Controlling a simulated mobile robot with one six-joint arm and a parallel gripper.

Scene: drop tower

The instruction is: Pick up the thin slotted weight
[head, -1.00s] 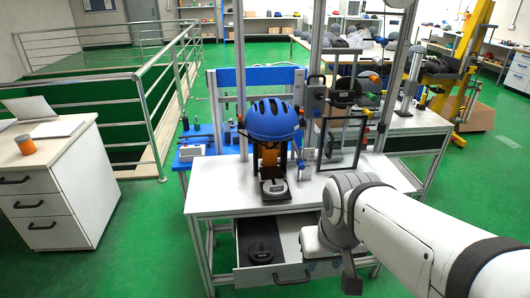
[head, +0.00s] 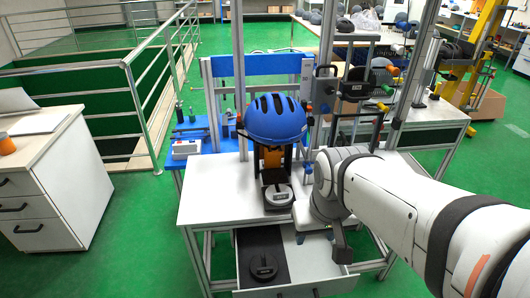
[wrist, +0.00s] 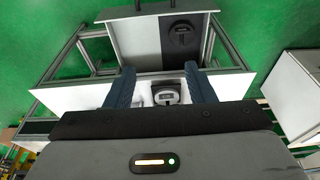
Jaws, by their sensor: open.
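A dark round slotted weight (head: 263,267) lies flat on a black mat in the open drawer (head: 303,272); it also shows in the wrist view (wrist: 181,34). I cannot tell its thickness.
A blue helmet (head: 275,120) hangs in the tower above the pale disc. Metal uprights (head: 239,80) stand around it. The white tabletop (head: 215,195) is bare at left. A white cabinet (head: 50,185) stands at far left, with green floor between.

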